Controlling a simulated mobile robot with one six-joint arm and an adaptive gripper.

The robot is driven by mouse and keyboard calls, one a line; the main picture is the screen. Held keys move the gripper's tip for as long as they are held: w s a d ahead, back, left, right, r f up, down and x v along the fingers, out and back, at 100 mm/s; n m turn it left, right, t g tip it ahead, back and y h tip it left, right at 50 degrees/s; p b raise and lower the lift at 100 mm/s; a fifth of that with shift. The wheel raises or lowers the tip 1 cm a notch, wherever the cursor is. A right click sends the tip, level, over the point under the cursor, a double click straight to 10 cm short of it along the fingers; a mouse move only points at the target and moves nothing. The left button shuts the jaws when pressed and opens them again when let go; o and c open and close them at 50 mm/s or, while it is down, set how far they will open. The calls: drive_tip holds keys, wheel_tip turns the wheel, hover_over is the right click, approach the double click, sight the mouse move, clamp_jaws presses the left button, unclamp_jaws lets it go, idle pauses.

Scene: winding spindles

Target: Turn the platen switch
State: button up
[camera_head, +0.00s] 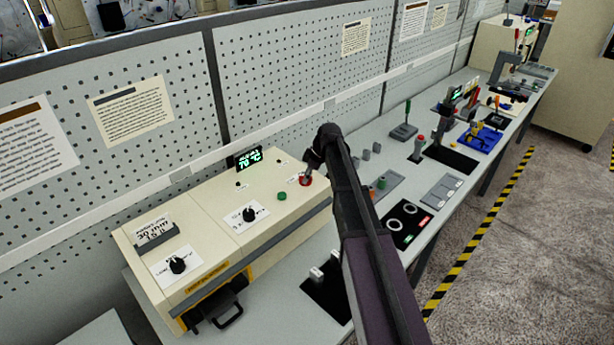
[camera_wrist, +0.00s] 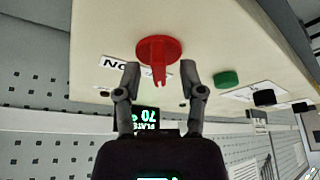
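The platen switch is a red round knob with a raised grip bar (camera_wrist: 158,50), on the cream console top beside a white label (camera_wrist: 118,64) that is partly readable. In the head view the red knob (camera_head: 305,180) shows at the console's right end, partly covered by my gripper (camera_head: 313,165). In the wrist view my gripper (camera_wrist: 161,74) is open, with one finger on each side of the grip bar and a gap to it on both sides. A small display (camera_wrist: 146,119) with green digits and the word "PLATE" shows partly behind my gripper.
A green button (camera_head: 282,196) sits close to the red knob; it also shows in the wrist view (camera_wrist: 227,79). A black dial (camera_head: 249,214) is farther left. A lit display (camera_head: 248,158) stands at the console's back edge, before the perforated wall panel (camera_head: 290,80).

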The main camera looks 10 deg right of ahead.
drive_tip(key=shift+m, duration=0.4)
drive_tip(key=m+t, duration=0.1)
drive_tip(key=m, duration=0.2)
drive_tip(key=m+t+h, duration=0.1)
drive_tip(key=m, duration=0.1)
drive_tip(key=shift+s+a+m, duration=0.1)
drive_tip(key=shift+s+m, duration=0.05)
drive_tip(key=shift+m, duration=0.25)
drive_tip(key=shift+a+m+t+h, duration=0.15)
drive_tip(key=shift+m+h, duration=0.4)
drive_tip(key=shift+m, duration=0.65)
drive_tip(key=shift+d+m+t+h, duration=0.1)
drive_tip(key=shift+m+h, duration=0.4)
drive_tip(key=shift+m, duration=0.7)
drive_tip(key=shift+a+m+t+h, duration=0.15)
drive_tip(key=shift+m+h, duration=0.4)
drive_tip(key=shift+m, duration=0.65)
drive_tip(key=shift+s+r+p, duration=0.1)
drive_tip(key=shift+r+p, duration=0.3)
drive_tip(key=p+v, duration=1.2)
drive_tip(key=v, duration=0.1)
drive_tip(key=s+f+g+b, duration=0.4)
drive_tip(key=s+f+b, duration=1.5)
drive_tip(key=s, duration=0.5)
drive_tip(key=shift+a+f, duration=0.15)
drive_tip(key=shift+f, duration=0.8)
